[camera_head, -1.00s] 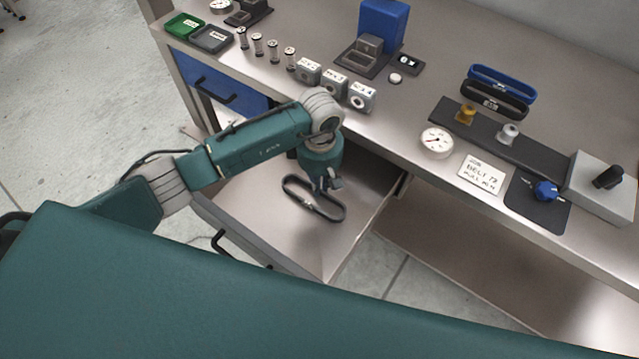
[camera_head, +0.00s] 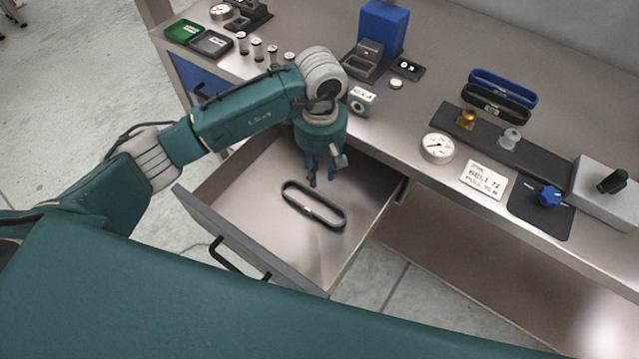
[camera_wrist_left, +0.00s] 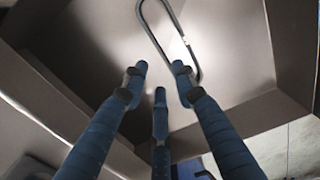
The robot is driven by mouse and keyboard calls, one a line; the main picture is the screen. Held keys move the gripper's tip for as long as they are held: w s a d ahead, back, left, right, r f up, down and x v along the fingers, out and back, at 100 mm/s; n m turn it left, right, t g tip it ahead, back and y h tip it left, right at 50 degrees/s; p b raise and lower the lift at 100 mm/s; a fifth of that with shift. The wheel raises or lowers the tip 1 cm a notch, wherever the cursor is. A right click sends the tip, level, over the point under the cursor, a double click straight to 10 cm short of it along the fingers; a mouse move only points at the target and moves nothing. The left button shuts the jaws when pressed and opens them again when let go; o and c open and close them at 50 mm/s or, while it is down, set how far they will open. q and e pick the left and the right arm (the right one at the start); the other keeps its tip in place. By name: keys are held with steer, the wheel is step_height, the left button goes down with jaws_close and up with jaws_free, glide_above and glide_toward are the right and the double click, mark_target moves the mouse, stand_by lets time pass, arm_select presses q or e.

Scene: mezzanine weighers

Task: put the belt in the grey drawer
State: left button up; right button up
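A dark oval belt (camera_head: 313,205) with a small light mark lies flat on the floor of the grey drawer (camera_head: 232,233). The drawer is pulled open below the bench top. My left gripper (camera_head: 323,183) is above the drawer, at the back side of the belt, pointing down and empty. In the left wrist view its fingers (camera_wrist_left: 158,88) are spread apart with nothing between them. The belt (camera_wrist_left: 172,40) lies past the fingertips there, apart from them. My right gripper is in neither view.
A blue-fronted drawer (camera_head: 200,84) is at the left under the bench. On the bench stand a dial gauge (camera_head: 437,147), a dark rail with pegs (camera_head: 487,137), a blue belt (camera_head: 503,84), a black belt (camera_head: 497,103), a card (camera_head: 483,180) and a small block (camera_head: 361,102).

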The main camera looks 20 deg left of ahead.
arm_select(q)
steer(key=shift+r, duration=1.5)
steer(key=shift+r, duration=0.1)
